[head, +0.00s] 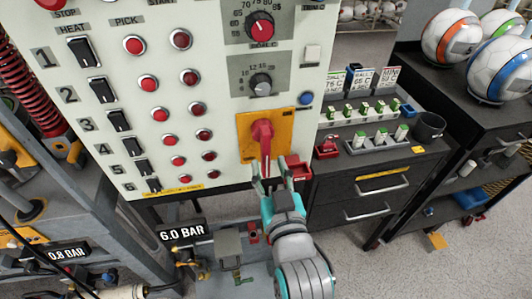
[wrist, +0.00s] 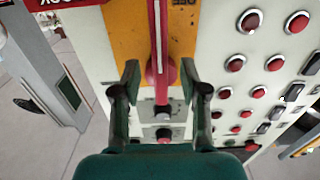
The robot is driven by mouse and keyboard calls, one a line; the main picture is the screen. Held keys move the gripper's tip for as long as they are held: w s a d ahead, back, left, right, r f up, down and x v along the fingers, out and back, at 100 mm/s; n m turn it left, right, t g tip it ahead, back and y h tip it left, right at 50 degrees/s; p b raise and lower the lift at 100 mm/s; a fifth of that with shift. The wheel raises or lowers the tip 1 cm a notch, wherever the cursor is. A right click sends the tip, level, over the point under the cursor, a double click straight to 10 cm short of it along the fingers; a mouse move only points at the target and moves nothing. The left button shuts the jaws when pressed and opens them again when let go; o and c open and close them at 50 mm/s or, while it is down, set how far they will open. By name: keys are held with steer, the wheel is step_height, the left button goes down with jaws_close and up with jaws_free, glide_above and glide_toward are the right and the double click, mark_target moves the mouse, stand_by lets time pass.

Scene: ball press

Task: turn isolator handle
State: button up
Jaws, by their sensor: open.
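The red isolator handle (head: 262,138) sits on a yellow plate (head: 245,145) at the lower right of the pale control panel, its lever pointing down. My gripper (head: 270,172) is just below and in front of it, fingers open and pointing up at the lever. In the wrist view, the handle (wrist: 160,40) runs down the middle between the two open fingers of my gripper (wrist: 160,70), with a gap showing on each side. I cannot tell whether either finger touches it. Dark lettering, partly cut off, shows on the yellow plate (wrist: 130,35).
The panel (head: 215,110) carries black switches and several red buttons left of the handle, and two dials above. A red tray (head: 297,168) is close right of my gripper. A dark drawer cabinet (head: 340,190) stands right.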

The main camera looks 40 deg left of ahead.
mark_target(267, 159)
steer(key=shift+x, duration=2.3)
jaws_close()
